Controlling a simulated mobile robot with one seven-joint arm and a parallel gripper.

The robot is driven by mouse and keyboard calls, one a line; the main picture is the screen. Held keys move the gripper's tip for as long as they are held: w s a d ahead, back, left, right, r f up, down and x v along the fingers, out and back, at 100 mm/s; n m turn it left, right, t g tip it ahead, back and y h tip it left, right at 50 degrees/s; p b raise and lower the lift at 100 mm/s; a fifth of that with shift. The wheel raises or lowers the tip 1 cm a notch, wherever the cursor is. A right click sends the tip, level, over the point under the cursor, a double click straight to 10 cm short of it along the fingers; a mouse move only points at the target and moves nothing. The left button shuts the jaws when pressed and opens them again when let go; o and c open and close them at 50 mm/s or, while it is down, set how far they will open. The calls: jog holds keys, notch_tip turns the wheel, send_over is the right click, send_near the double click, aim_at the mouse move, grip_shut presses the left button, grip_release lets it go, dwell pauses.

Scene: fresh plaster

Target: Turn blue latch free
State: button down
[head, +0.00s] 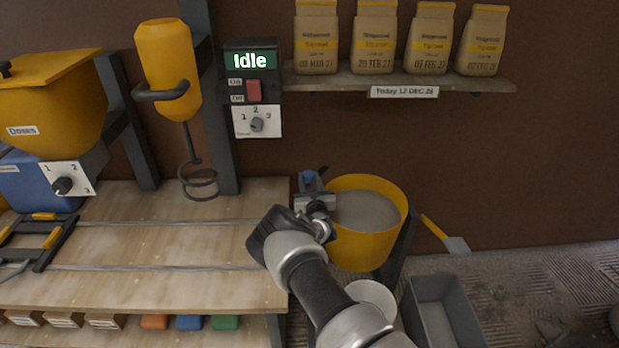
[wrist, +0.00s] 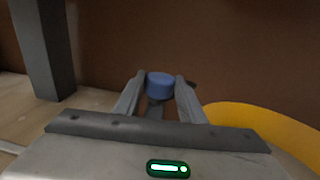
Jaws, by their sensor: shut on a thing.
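The blue latch (head: 309,181) is at the left side of the yellow bucket (head: 367,246), by the right end of the wooden bench. In the wrist view the blue latch (wrist: 160,86) shows as a short rounded blue piece between the two fingertips. My gripper (head: 314,198) is shut on it; it also shows in the wrist view (wrist: 160,92). The fingers and the grey part around the latch hide much of its lower side. The bucket holds a grey mix, and its yellow rim (wrist: 262,118) shows at the right of the wrist view.
A control box (head: 250,60) reads "Idle". A yellow mixer (head: 166,55) with a whisk hangs over the bench (head: 150,240). A shelf (head: 400,82) with several bags is on the wall. A grey trough (head: 440,315) and a trowel (head: 444,233) are to the right.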

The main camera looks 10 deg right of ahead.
jog(key=shift+d+n+y, duration=0.1)
jog(key=shift+n+y, duration=0.2)
jog(key=shift+y, duration=0.1)
dwell(0.3)
jog(key=c, duration=1.2)
grip_release()
jog(key=shift+o, duration=0.2)
jog(key=shift+p, duration=0.3)
jog(key=s+d+p, duration=0.1)
jog(key=s+p, duration=0.2)
jog(key=s, duration=1.4)
jog(key=shift+s+d, duration=0.15)
jog(key=shift+s, duration=0.05)
